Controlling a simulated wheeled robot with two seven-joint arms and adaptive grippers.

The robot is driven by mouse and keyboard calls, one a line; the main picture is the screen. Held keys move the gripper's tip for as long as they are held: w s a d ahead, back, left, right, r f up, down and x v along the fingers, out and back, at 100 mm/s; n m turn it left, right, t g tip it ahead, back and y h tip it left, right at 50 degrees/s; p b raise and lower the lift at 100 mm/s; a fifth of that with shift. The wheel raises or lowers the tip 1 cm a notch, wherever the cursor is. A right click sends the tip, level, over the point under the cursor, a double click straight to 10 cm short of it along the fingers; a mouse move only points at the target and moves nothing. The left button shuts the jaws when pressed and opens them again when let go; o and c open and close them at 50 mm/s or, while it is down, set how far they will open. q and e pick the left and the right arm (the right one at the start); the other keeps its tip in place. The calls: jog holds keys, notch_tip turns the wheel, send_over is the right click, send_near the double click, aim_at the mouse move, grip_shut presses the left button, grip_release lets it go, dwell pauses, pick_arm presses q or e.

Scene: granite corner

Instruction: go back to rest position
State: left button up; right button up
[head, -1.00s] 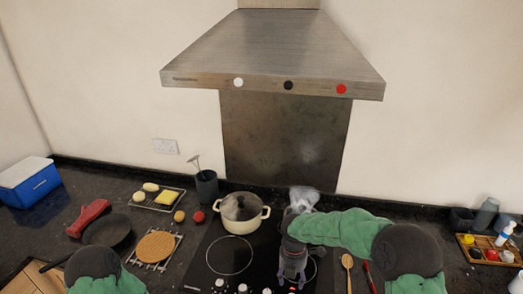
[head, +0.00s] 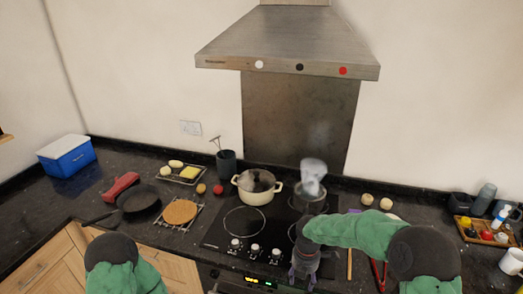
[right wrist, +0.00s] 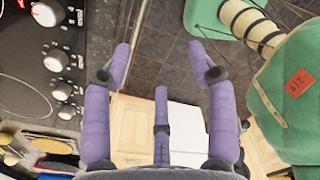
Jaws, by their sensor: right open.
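My right gripper (head: 303,274) hangs near the front right edge of the hob (head: 262,232). In the right wrist view the purple fingers of the right gripper (right wrist: 160,50) are spread apart, with nothing between them. Below them are the floor and pale cupboard fronts, and the hob knobs (right wrist: 52,62) are to the left. My right arm's green sleeve crosses the right part of the counter in the head view. Of my left arm only the green upper part shows at the bottom left; the left gripper is out of sight.
A cream pot (head: 256,192) and a steaming pan (head: 308,201) stand on the hob. A black frying pan (head: 138,198), a waffle on a rack (head: 180,212) and a blue cool box (head: 67,156) are left. A wooden tray (head: 484,232) with bottles is right.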

jog(key=s+a+f+m+y+b, duration=0.25)
jog(key=s+f+m, duration=0.35)
jog(key=f, duration=0.5)
jog(key=s+a+f+m+y+b, duration=0.15)
jog(key=s+f+m+b, duration=0.25)
jog(key=f+m, duration=0.5)
pick_arm(q)
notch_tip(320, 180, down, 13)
jog(key=b, duration=0.6)
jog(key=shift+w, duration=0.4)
pick_arm(e)
jog(key=s+f+m, duration=1.1)
jog(key=f+m, duration=0.1)
jog(key=shift+s+d+f+m+t, duration=0.2)
jog(key=shift+s+f+m+t, duration=0.15)
jog(key=shift+f+m+t, duration=0.05)
